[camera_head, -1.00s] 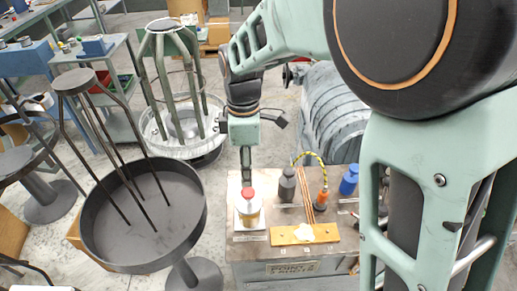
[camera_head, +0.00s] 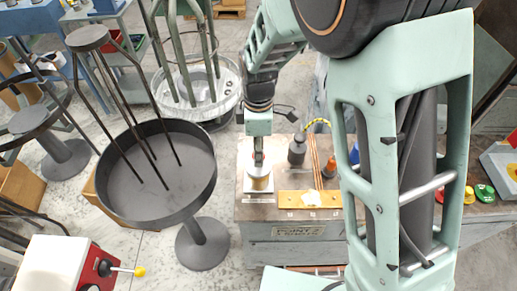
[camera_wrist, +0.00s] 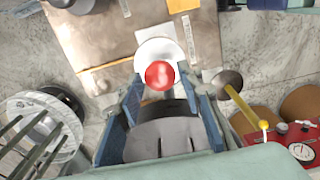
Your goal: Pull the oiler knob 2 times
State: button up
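A small amber, jar-like unit (camera_head: 258,184) stands on a white plate at the left end of the bench; I take it to be the oiler. Its round red knob (camera_wrist: 159,75) shows in the wrist view, between my fingertips and a little beyond them. My gripper (camera_head: 259,158) is right above the unit in the head view and hides the knob there. In the wrist view my gripper (camera_wrist: 163,84) is open, with a finger on each side of the knob and visible gaps. I see no contact with the knob.
The bench (camera_head: 295,232) holds a dark bottle (camera_head: 297,151), thin copper rods and a yellow plate (camera_head: 309,199) close to the unit's right. A round black tray (camera_head: 158,205) stands to the left. A red and white box (camera_head: 72,266) with a yellow-tipped lever is at lower left.

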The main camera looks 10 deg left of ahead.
grip_shut()
jog(key=shift+r, duration=0.1)
